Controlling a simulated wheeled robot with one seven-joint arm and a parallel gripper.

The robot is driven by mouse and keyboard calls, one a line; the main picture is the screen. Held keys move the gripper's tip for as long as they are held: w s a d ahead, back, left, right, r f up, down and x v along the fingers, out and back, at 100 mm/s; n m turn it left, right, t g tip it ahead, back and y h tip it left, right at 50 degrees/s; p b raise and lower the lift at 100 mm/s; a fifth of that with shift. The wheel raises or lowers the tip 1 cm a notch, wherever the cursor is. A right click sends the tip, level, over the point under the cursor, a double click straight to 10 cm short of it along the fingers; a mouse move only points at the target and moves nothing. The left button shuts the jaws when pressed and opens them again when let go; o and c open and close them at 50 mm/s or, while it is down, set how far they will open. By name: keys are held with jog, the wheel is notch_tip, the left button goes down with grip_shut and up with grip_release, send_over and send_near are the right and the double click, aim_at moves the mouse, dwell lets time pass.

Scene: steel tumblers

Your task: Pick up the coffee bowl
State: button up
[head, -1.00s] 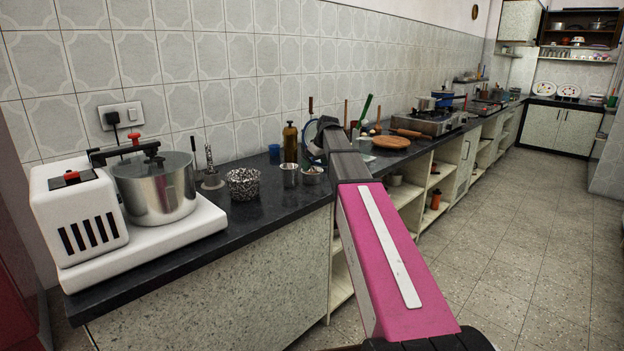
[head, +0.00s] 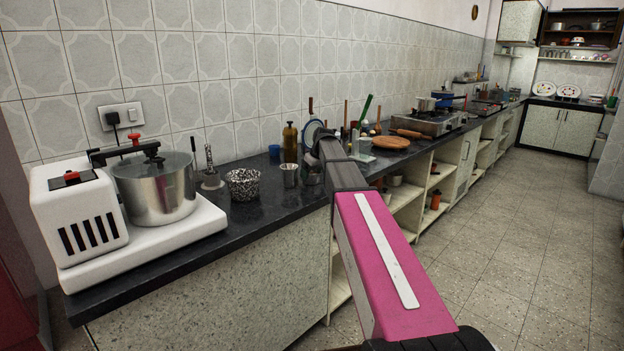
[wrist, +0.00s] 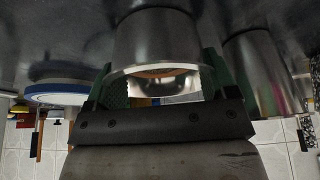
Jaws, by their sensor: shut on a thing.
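The coffee bowl is a small shiny steel vessel (wrist: 155,38) with a brownish inside, seen upside down in the wrist view. My gripper (wrist: 162,78) is shut on it, with a green-padded finger at each side of its wall. In the head view my gripper end (head: 318,150) is low over the counter, and my arm hides most of the grip. The steel vessel there (head: 311,178) is partly covered by my arm. I cannot tell whether it touches the counter.
A steel tumbler (head: 289,175) stands close left of my gripper and shows in the wrist view (wrist: 258,70). A speckled bowl (head: 243,185) and brown bottle (head: 290,143) are nearby. A blue-rimmed round item (wrist: 65,92) is close. The front counter (head: 262,215) is clear.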

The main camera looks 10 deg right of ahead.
jog(key=shift+r, duration=0.2)
notch_tip(320, 180, up, 10)
jog(key=shift+f, duration=0.25)
dwell(0.8)
dwell(0.8)
